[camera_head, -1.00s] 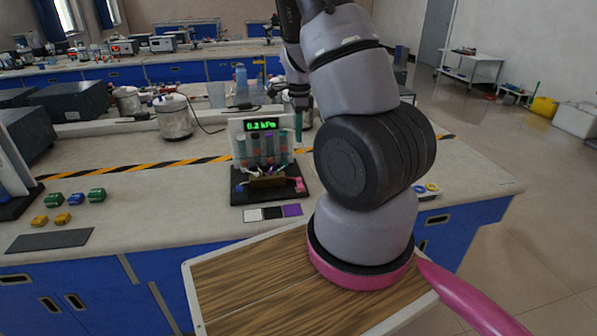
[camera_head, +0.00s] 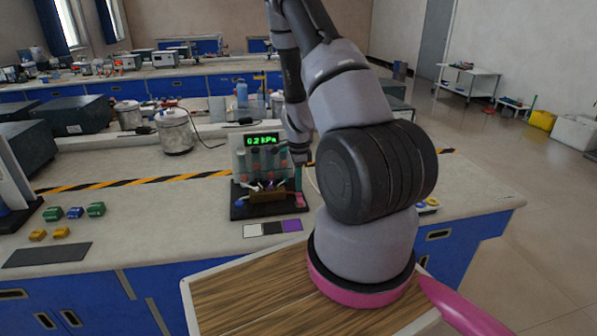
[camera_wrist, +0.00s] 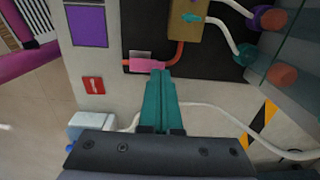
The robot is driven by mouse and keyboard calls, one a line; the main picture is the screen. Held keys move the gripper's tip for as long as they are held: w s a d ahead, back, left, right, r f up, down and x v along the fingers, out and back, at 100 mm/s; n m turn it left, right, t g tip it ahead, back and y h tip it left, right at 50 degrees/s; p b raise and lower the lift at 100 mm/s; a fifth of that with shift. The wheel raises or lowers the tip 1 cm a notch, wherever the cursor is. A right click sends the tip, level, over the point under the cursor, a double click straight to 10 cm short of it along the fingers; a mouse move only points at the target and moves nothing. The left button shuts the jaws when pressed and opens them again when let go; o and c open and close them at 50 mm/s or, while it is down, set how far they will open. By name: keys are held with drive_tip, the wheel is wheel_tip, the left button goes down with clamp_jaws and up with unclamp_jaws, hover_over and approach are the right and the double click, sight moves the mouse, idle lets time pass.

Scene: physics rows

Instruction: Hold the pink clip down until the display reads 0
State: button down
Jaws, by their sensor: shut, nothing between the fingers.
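The pink clip (camera_wrist: 143,65) sits on a red tube at the edge of the black base in the wrist view. It also shows at the right front corner of the stand in the head view (camera_head: 300,201). My gripper (camera_wrist: 158,74) is shut and empty, its teal fingertips at the near edge of the clip. In the head view, my gripper (camera_head: 298,184) points down just over the clip. I cannot tell whether the tips press on it. The display (camera_head: 261,140) on the stand reads 0.2 kPa in green.
A brown block (camera_wrist: 190,18) with tubes lies beside the clip on the black base (camera_head: 268,208). White, dark and purple squares (camera_head: 272,228) lie in front of it. Green, blue and yellow blocks (camera_head: 75,212) stand at the left. The bench between is clear.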

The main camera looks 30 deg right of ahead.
drive_tip(key=shift+f, duration=0.6)
drive_tip(key=shift+w+f+g, duration=0.1)
drive_tip(key=shift+f+g, duration=0.2)
drive_tip(key=shift+s+a, duration=0.1)
drive_tip(key=shift+s, duration=0.15)
idle(1.9)
drive_tip(key=shift+s+a+r, duration=0.15)
drive_tip(key=shift+s+r, duration=0.15)
drive_tip(key=shift+s, duration=0.25)
drive_tip(key=shift+r, duration=0.1)
